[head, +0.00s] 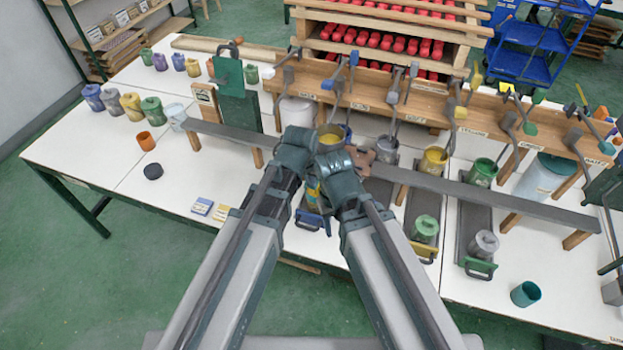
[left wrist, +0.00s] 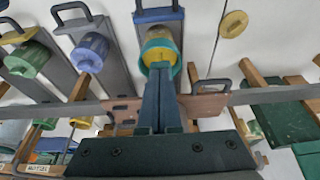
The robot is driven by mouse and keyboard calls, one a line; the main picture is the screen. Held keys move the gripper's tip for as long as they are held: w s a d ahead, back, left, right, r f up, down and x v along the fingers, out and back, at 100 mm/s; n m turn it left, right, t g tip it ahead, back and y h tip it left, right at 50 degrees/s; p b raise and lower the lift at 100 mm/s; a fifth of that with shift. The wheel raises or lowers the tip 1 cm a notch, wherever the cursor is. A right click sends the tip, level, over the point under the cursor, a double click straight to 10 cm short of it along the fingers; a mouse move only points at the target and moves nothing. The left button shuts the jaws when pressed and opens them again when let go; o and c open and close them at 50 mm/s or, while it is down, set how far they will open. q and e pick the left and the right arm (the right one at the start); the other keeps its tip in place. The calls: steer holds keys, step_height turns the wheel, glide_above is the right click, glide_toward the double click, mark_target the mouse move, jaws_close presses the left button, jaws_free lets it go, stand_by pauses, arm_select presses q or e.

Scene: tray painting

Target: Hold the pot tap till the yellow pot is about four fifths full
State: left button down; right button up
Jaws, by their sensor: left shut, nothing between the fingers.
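A yellow-rimmed pot (head: 331,136) stands just beyond my grippers, under the wooden tap rack; its fill level is hard to read. Another yellow pot (head: 433,160) stands under the rack farther right. My left gripper (head: 298,140) is at the grey bar in front of the rack. In the left wrist view its fingers (left wrist: 160,80) are shut and empty, overlapping a yellow and teal pot (left wrist: 159,47) in a blue-handled lane.
The wooden tap rack (head: 470,120) carries several levers with coloured ends. The long grey bar (head: 480,192) crosses the table in front of it. Lidded pots, one green (head: 426,229) and one grey (head: 484,244), stand in front.

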arm_select(q)
steer(key=s+a+f+p+v, duration=0.1)
steer(key=s+p+v, duration=0.2)
steer(key=p+v, duration=0.7)
steer(key=v, duration=0.3)
steer(key=shift+p, duration=0.4)
steer(key=shift+w, duration=0.1)
steer(key=s+a+f+g+y+b, duration=0.2)
steer(key=s+f+g+b, duration=0.1)
steer(key=s+f+b, duration=0.4)
step_height(320, 180, down, 4)
steer(key=b, duration=0.2)
steer(key=shift+s+a+r+g+y+b, duration=0.2)
steer(key=shift+s+a+g+y+b, duration=0.1)
steer(key=shift+s+g, duration=0.1)
